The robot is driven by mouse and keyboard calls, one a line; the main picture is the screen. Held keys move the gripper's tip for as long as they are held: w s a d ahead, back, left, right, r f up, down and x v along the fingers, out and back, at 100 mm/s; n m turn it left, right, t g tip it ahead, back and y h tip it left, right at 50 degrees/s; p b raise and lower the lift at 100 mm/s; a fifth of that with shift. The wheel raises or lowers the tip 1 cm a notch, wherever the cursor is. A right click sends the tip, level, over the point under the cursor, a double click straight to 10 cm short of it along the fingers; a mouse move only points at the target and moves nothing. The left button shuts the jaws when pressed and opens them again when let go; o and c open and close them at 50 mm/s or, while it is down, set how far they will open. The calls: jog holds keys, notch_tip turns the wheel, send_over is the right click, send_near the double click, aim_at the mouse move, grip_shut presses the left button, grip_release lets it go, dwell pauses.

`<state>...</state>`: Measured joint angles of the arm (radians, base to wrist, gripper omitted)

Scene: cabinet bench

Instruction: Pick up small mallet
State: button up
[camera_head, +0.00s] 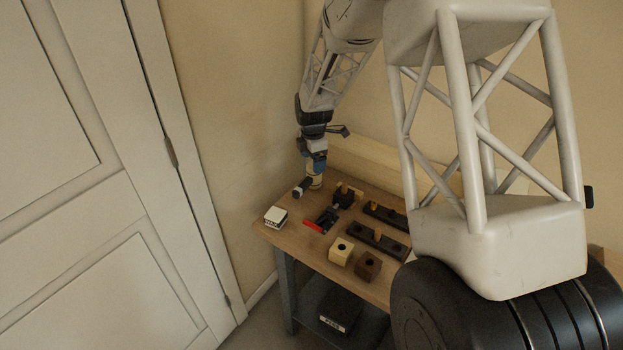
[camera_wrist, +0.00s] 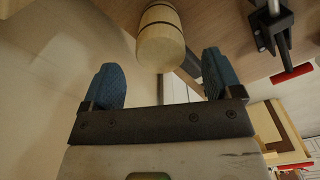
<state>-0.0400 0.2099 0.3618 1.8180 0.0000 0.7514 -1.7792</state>
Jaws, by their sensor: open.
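The small mallet shows in the wrist view as a pale wooden cylindrical head (camera_wrist: 160,38) with a thin dark band. In the head view it is a small pale piece (camera_head: 315,182) at the back left of the bench, just below my gripper (camera_head: 316,165). My gripper also shows in the wrist view (camera_wrist: 164,82), its two blue fingertips wide apart with nothing between them. The mallet head lies beyond the fingertips in that view, apart from them. The mallet's handle is not clearly made out.
The wooden bench (camera_head: 292,232) carries a red-handled clamp (camera_head: 322,222), also in the wrist view (camera_wrist: 275,28). A white box (camera_head: 276,216) sits at the left corner. A pale block (camera_head: 341,250), a brown block (camera_head: 368,265) and dark peg racks (camera_head: 377,241) stand right. Walls are close behind.

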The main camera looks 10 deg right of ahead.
jog(key=shift+f, duration=0.1)
jog(key=shift+d+f, duration=0.1)
jog(key=shift+f, duration=2.4)
jog(key=c, duration=1.1)
jog(key=shift+r, duration=5)
